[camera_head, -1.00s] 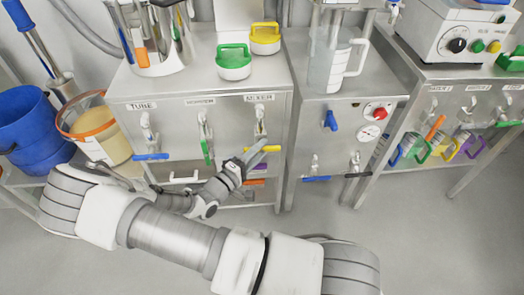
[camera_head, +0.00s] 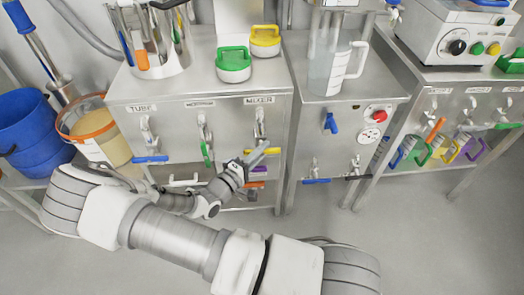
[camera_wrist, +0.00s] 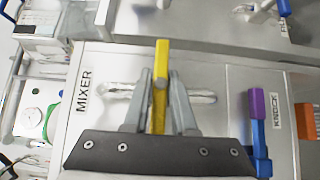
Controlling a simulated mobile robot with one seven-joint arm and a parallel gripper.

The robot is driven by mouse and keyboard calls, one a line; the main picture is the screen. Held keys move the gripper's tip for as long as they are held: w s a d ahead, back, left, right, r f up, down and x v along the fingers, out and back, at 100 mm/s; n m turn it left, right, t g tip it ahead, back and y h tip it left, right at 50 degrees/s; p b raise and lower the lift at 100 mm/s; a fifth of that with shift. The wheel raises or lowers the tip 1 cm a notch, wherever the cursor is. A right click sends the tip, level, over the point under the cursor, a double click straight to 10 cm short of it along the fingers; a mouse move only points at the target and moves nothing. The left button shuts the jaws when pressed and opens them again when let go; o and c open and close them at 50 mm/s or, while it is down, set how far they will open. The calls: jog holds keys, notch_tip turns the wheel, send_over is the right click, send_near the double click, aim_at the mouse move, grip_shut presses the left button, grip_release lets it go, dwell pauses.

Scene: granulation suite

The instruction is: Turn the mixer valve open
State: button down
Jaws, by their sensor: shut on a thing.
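The mixer valve's yellow handle (camera_head: 272,150) sits on the steel cabinet front, under the MIXER label (camera_head: 259,100). It points sideways to the right in the head view. In the wrist view the yellow handle (camera_wrist: 161,60) stands upright in the picture, crosswise to the pale valve body (camera_wrist: 202,96). My gripper (camera_wrist: 160,88) is shut on the yellow handle, one finger on each side. In the head view my gripper (camera_head: 260,152) reaches the handle from the lower left. The handle's lower part is hidden behind the gripper in the wrist view.
A blue-handled valve (camera_head: 150,159) and a green-handled valve (camera_head: 206,153) are to the left on the same cabinet. In the wrist view, a purple handle (camera_wrist: 257,105) stands right of my gripper by the KNOCK label (camera_wrist: 277,110).

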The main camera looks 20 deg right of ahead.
jog(key=n+t+h, duration=0.1)
jog(key=n, duration=0.1)
jog(key=n+t+h, duration=0.1)
jog(key=n, duration=0.1)
jog(key=shift+f+t+b, duration=0.1)
jog(key=shift+t+b, duration=0.2)
jog(key=n+t, duration=0.4)
jog(key=n, duration=0.1)
jog(key=shift+n+h, duration=0.3)
jog(key=n+t+y, duration=0.1)
jog(key=n+t, duration=0.2)
jog(key=n, duration=0.1)
jog(key=n+t+y, duration=0.2)
jog(key=n+t, duration=0.1)
jog(key=n, duration=0.1)
jog(key=shift+y, duration=0.3)
jog(key=shift+n+t+y, duration=1.1)
jog(key=shift+n+y, duration=0.8)
jog(key=shift+n, duration=0.45)
jog(key=shift+n+t+y, duration=1.1)
jog(key=shift+n+y, duration=0.8)
jog(key=shift+n, duration=0.45)
jog(key=c, duration=0.8)
grip_release()
jog(key=shift+s, duration=0.1)
